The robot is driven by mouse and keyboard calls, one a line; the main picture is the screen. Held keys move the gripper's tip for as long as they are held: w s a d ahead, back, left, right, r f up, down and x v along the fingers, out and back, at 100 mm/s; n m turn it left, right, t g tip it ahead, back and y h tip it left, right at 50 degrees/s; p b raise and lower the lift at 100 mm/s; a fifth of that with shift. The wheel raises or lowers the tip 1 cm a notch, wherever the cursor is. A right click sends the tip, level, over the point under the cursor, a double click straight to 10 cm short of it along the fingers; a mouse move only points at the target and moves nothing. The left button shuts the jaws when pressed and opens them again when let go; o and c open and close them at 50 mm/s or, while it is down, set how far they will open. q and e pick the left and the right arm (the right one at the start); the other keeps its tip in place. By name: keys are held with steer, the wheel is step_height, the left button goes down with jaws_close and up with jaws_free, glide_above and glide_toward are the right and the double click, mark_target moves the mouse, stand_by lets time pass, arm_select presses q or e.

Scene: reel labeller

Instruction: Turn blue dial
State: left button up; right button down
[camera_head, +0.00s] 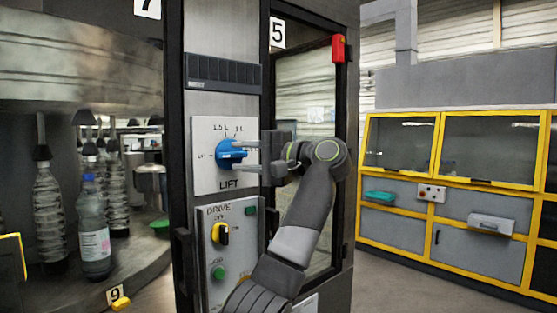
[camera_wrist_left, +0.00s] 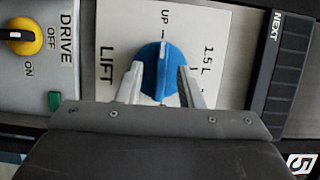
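The blue dial (camera_head: 230,154) sits on a white panel marked LIFT (camera_head: 212,182), on the front of a grey machine column. In the left wrist view the blue dial (camera_wrist_left: 162,72) has its ridge and white line toward the UP mark. My left gripper (camera_head: 243,156) is open, its two fingers apart above and below the dial in the head view. In the left wrist view the fingers (camera_wrist_left: 163,84) lie on either side of the dial; I cannot tell whether they touch it. My right gripper is not in view.
Below is a DRIVE panel with a yellow and black switch (camera_head: 220,233) and green button (camera_head: 218,272). A red device (camera_head: 338,48) is on the door frame. Bottles (camera_head: 94,229) stand left; yellow-framed cabinets (camera_head: 451,204) stand right.

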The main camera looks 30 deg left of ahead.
arm_select(q)
steer(key=d+b, duration=0.1)
steer(key=d, duration=1.5)
steer(key=shift+d+b, duration=0.25)
steer(key=shift+b, duration=0.05)
